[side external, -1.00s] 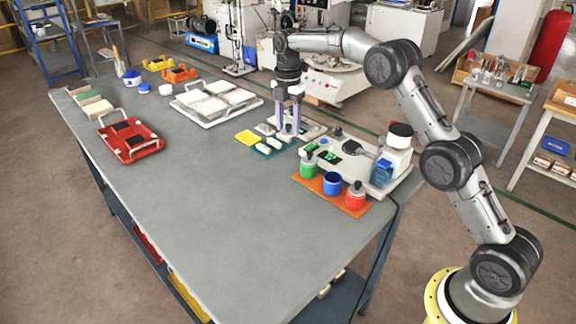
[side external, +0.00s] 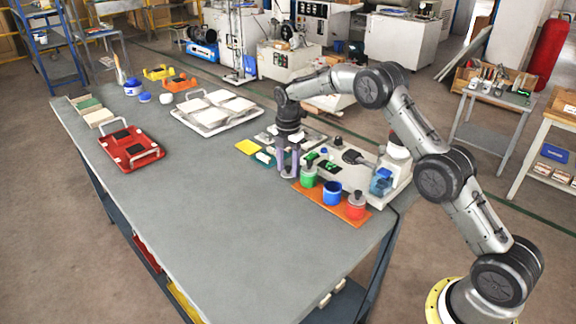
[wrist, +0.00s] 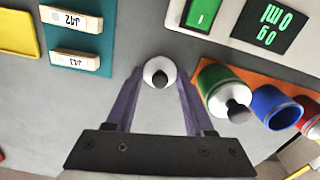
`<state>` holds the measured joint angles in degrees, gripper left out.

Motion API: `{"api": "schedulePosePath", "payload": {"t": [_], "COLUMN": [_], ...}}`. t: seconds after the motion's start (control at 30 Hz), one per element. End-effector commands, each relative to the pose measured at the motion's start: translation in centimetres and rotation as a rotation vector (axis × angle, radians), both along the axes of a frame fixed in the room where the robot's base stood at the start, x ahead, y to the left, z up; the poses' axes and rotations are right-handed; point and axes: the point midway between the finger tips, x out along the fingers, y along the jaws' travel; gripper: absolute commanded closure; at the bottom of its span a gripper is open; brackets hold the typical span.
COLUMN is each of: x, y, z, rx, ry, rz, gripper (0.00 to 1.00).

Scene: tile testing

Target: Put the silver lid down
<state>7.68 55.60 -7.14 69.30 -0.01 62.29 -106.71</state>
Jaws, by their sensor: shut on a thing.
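My gripper (side external: 288,174) is low over the grey table, just left of the green jar. In the wrist view, my gripper (wrist: 160,75) is shut on the silver lid (wrist: 158,70), a small round lid with a dark knob, held between the fingertips. In the side view the fingers hide the lid, and I cannot tell whether it touches the table. The blue jar (side external: 332,192) is open at the top, and also shows in the wrist view (wrist: 275,108). The green jar (side external: 308,172) and red jar (side external: 356,204) have silver lids on.
The jars stand on an orange mat (side external: 318,193) right of my gripper. A white instrument (side external: 347,170) stands behind them. A teal mat with labelled white blocks (wrist: 75,58) and a yellow pad (side external: 248,147) lie close behind my gripper. The table's front left is clear.

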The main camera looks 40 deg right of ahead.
Motion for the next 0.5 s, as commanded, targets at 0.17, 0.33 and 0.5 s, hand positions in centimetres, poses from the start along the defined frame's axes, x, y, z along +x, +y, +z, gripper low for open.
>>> {"api": "schedulePosePath", "payload": {"t": [0.17,0.33,0.5], "x": [0.01,0.02,0.02], "y": [0.00,-0.01,-0.01], "z": [-0.09,-0.21,-0.21], "rx": [0.000,0.000,0.000], "ry": [0.000,-0.001,0.000], "rz": [0.000,0.000,0.000], "gripper": [0.99,0.29,0.17]}}
